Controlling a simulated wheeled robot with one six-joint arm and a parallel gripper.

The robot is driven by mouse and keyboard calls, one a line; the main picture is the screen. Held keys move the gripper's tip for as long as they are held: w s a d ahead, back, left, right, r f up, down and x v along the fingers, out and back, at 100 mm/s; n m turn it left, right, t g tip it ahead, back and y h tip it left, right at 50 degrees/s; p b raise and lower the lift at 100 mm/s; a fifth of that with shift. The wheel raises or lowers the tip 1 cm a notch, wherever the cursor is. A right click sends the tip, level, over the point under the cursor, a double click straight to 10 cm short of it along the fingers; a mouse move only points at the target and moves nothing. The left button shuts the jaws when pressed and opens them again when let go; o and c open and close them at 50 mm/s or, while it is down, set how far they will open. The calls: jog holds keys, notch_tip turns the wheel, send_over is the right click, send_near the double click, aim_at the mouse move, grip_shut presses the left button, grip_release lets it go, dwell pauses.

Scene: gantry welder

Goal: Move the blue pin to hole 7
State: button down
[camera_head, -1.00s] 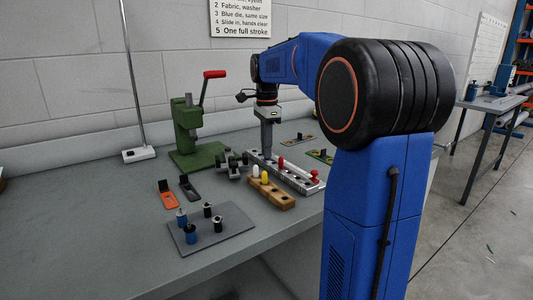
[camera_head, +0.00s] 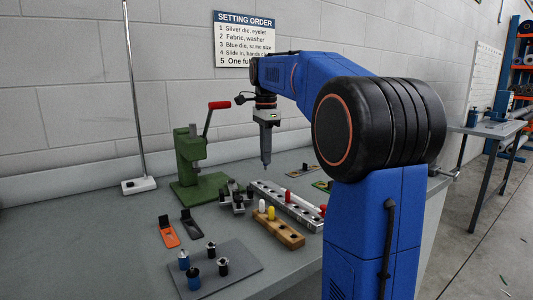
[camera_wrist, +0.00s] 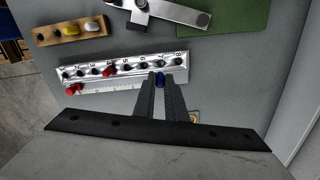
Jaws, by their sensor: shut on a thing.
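My gripper (camera_head: 266,164) points down above the back end of the silver numbered rail (camera_head: 262,186). In the wrist view my gripper (camera_wrist: 160,82) is shut on the blue pin (camera_wrist: 160,79), whose rounded blue end shows between the fingertips. In that view the blue pin appears just below hole 7 (camera_wrist: 161,64) of the rail (camera_wrist: 125,84); its lower part is hidden. The pin cannot be made out in the head view. Two red pins (camera_wrist: 109,71) (camera_wrist: 73,89) are at the rail, one mid-row and one towards the low-number end.
A wooden block (camera_head: 290,239) with a white and a yellow pin stands in front of the rail. A green press (camera_head: 190,160) with a red-tipped lever is to the left. A grey plate (camera_head: 235,268) holds blue and black dies. Bare table lies between plate and block.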

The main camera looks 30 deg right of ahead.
jog(key=shift+w+f, duration=0.2)
jog(key=shift+f, duration=2.6)
jog(key=shift+f, duration=1.15)
jog(key=c, duration=1.7)
grip_release()
jog(key=shift+r, duration=0.1)
notch_tip(320, 180, up, 17)
jog(key=shift+r, duration=0.15)
jog(key=shift+s, duration=0.1)
